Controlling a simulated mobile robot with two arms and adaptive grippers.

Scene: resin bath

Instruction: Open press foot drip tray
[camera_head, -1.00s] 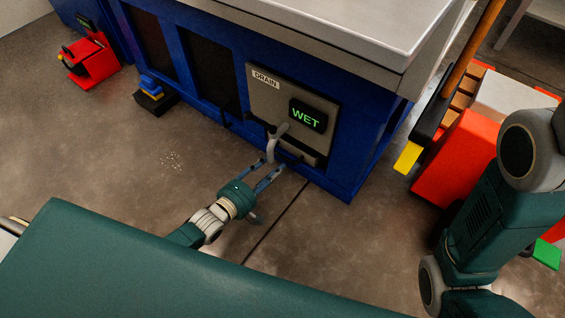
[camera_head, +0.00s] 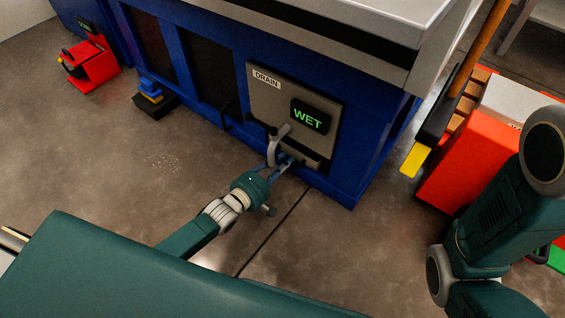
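The blue machine (camera_head: 372,135) has a grey panel marked DRAIN (camera_head: 268,97) with a dark display (camera_head: 310,117) reading WET in green. A curved grey pipe (camera_head: 273,152) hangs from the panel. Low on the panel is a grey ledge (camera_head: 308,161), which looks like the front of the drip tray; it sits close against the machine. My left gripper (camera_head: 283,167) is low in front of this ledge, beside the pipe's lower end. Its fingertips are at the ledge; whether they touch or grip it is unclear. My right arm is at the right, its gripper out of view.
A red unit (camera_head: 462,165) stands on the right, with a wooden-handled tool (camera_head: 478,48) with a yellow end in front of it. A red stand (camera_head: 92,64) and a dark block (camera_head: 155,104) are at the left. The floor (camera_head: 120,165) left of my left arm is mostly clear.

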